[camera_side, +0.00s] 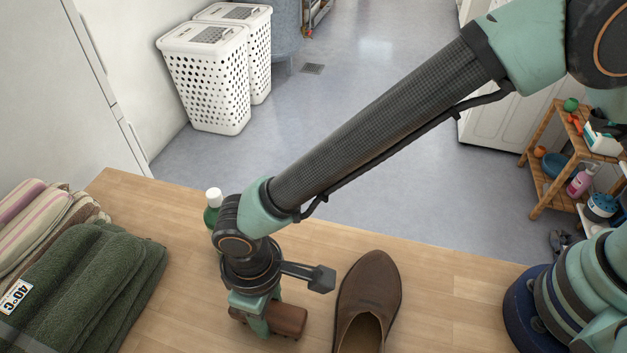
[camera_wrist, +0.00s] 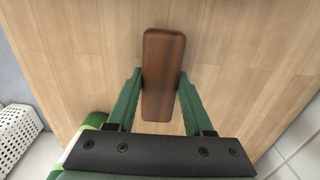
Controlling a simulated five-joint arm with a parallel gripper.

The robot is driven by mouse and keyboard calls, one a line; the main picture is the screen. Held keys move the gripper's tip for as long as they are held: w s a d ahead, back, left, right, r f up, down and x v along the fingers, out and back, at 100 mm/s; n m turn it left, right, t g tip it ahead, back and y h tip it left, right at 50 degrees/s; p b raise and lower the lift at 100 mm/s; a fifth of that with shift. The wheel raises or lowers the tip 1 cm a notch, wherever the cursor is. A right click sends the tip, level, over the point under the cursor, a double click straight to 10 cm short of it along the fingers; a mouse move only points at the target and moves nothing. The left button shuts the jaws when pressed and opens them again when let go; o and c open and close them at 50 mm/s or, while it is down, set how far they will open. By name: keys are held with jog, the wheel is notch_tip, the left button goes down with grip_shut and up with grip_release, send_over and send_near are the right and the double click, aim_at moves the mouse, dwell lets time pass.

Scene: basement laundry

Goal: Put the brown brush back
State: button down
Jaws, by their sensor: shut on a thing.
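The brown brush (camera_side: 288,319) is a small rounded block at the front of the wooden table, left of a brown shoe. My gripper (camera_side: 262,322) points down and is shut on it, with green fingers around its middle. In the wrist view the brush (camera_wrist: 163,60) lies lengthwise between the two fingers (camera_wrist: 161,82), sticking out beyond their tips. The brush is at or just above the tabletop; I cannot tell whether it touches. Its bristles are hidden.
The brown shoe (camera_side: 377,285) stands close to the right of my gripper. A green bottle with a white cap (camera_side: 213,196) is partly hidden behind my gripper. Folded green towels (camera_side: 95,285) fill the left of the table (camera_side: 455,290). The tabletop right of the shoe is clear.

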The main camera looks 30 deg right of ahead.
jog(key=shift+f, duration=0.1)
jog(key=shift+c, duration=1.4)
grip_release()
notch_tip(320, 180, up, 12)
jog(key=w+d+r+m+t+y, duration=0.1)
jog(key=w+d+r+m, duration=0.1)
jog(key=w+d+r, duration=0.55)
jog(key=w+d+r+m+t, duration=0.1)
jog(key=d+r+m, duration=0.1)
jog(key=d, duration=0.8)
jog(key=d+r+m+t, duration=0.2)
jog(key=d+r, duration=0.1)
jog(key=d, duration=0.8)
jog(key=s+d+m+t, duration=0.1)
jog(key=s+d+m, duration=0.2)
jog(key=d, duration=0.8)
jog(key=shift+s+f+t+h, duration=0.3)
jog(key=shift+s+t+h, duration=0.1)
jog(key=shift+s, duration=0.05)
